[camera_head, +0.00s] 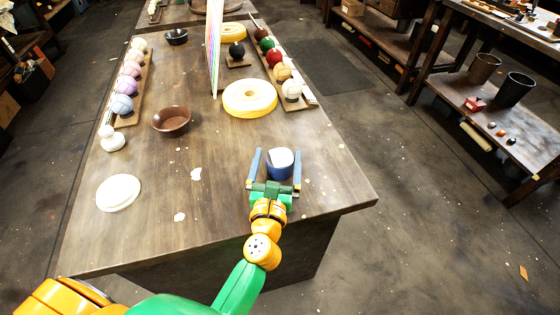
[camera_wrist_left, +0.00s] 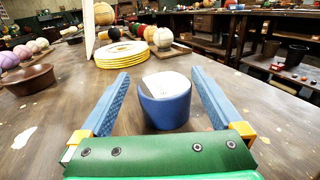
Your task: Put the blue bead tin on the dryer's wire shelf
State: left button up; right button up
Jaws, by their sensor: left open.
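The blue bead tin (camera_head: 279,172) stands upright near the front right part of the wooden table, with a white top or contents. It also shows in the left wrist view (camera_wrist_left: 166,113). My left gripper (camera_head: 277,152) is open, with one blue finger on each side of the tin. In the left wrist view the fingers (camera_wrist_left: 160,73) have gaps to the tin on both sides. My right gripper is not in view. I cannot make out a dryer with a wire shelf for certain.
A yellow ring stack (camera_head: 249,97) stands beyond the tin, beside a thin upright multicoloured panel (camera_head: 213,45). A brown bowl (camera_head: 171,121), a white disc (camera_head: 118,193) and racks of balls (camera_head: 292,90) are on the table (camera_head: 225,215). Small pale scraps lie on it.

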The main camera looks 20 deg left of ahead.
aim_at(282, 149)
pick_arm(q)
jog(key=x, duration=0.2)
jog(key=f+x, duration=0.1)
jog(key=x, duration=0.1)
jog(key=shift+w+d, duration=0.1)
jog(key=shift+w, duration=0.3)
jog(key=shift+s+r, duration=0.15)
jog(key=c, duration=1.5)
